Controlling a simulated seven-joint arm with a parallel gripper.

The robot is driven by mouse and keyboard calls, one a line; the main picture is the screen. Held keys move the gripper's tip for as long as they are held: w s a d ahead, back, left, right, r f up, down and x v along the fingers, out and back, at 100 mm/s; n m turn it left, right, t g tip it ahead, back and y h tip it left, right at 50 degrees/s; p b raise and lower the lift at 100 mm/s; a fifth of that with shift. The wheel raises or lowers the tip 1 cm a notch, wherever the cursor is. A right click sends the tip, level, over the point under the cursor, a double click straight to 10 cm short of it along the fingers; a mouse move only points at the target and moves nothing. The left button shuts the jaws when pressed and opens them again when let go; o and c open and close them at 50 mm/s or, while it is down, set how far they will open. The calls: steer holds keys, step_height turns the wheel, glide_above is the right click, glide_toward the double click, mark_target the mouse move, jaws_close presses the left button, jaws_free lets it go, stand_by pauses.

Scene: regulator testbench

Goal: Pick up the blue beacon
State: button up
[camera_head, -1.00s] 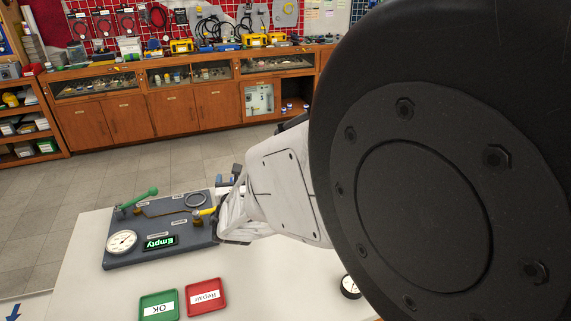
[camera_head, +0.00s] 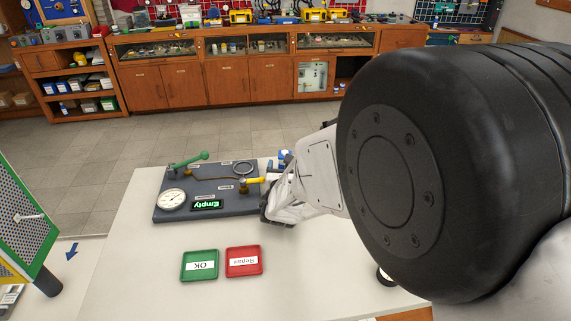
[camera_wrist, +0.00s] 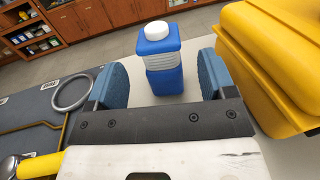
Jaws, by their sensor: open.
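The blue beacon (camera_wrist: 163,80) is a blue block with a pale ribbed band and a white round cap. In the wrist view it stands upright on the table, beyond and between the blue finger pads of my gripper (camera_wrist: 160,77). My gripper is open, with visible gaps on both sides of the beacon and nothing held. In the head view a small blue part, apparently the beacon (camera_head: 285,156), shows behind my arm at the board's far right corner. My gripper's fingers are hidden there.
A yellow case (camera_wrist: 275,65) stands close to the right finger. The dark test board (camera_head: 236,208), with gauge, valve handles and "Empty" display, lies to the left. Green (camera_head: 199,279) and red (camera_head: 243,274) trays sit in front. The table (camera_head: 130,270) is clear at front left.

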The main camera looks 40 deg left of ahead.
mark_target(285, 152)
steer(key=shift+x, duration=2.5)
steer(key=c, duration=1.1)
steer(key=shift+o, duration=0.2)
steer(key=shift+r, duration=0.1)
steer(key=shift+r, duration=1.5)
steer(key=shift+s+d+r, duration=0.2)
steer(key=s+d+r, duration=0.1)
steer(key=s+d, duration=0.9)
steer(key=d, duration=0.1)
steer(key=shift+d+r, duration=0.2)
steer(key=shift+d, duration=0.15)
